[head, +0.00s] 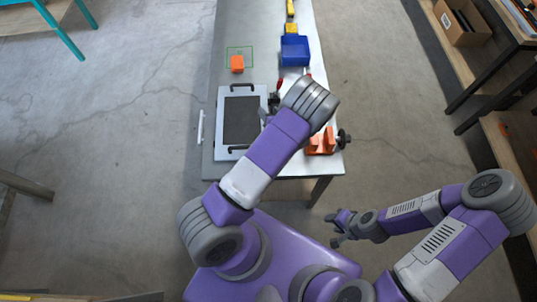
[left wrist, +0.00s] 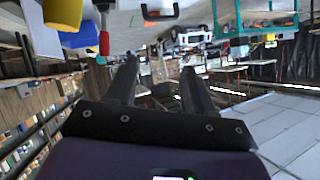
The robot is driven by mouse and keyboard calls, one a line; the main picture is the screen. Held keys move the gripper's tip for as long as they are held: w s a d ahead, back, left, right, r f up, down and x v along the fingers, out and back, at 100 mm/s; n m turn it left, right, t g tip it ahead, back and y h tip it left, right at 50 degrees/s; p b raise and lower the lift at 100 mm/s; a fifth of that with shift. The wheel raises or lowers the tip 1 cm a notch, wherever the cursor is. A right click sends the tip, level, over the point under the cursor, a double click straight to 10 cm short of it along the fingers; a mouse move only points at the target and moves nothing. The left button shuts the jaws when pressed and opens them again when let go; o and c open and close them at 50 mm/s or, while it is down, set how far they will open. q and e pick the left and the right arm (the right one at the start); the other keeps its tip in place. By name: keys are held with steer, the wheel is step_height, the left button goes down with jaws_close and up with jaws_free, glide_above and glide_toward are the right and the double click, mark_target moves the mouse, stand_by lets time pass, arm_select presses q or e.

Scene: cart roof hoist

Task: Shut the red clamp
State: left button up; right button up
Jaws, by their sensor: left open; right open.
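The clamp body is mostly hidden by my left arm. In the left wrist view a red handle (left wrist: 104,42) stands out at the upper left, apart from my fingers. My left gripper (left wrist: 158,68) is open with nothing between its fingers. In the head view it is largely hidden behind its own wrist. My right gripper (head: 336,228) is open and empty, off the table's near end.
A blue block (head: 294,50) with yellow parts (head: 291,28) behind it, an orange cube (head: 237,64), a framed dark panel (head: 241,121) with black handles and an orange vise (head: 321,142) are on the table. A cardboard box (head: 462,22) stands far right.

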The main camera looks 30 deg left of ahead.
arm_select(q)
steer(key=s+d+f+m+g+h, duration=0.1)
steer(key=s+d+f+g+h, duration=0.1)
steer(key=s+d+f+h, duration=0.4)
steer(key=shift+s+f+m, duration=0.4)
steer(key=shift+s+f, duration=1.45)
steer(key=shift+s, duration=0.1)
arm_select(e)
steer(key=shift+s+f, duration=0.15)
steer(key=shift+s, duration=0.45)
arm_select(q)
steer(key=shift+c, duration=0.5)
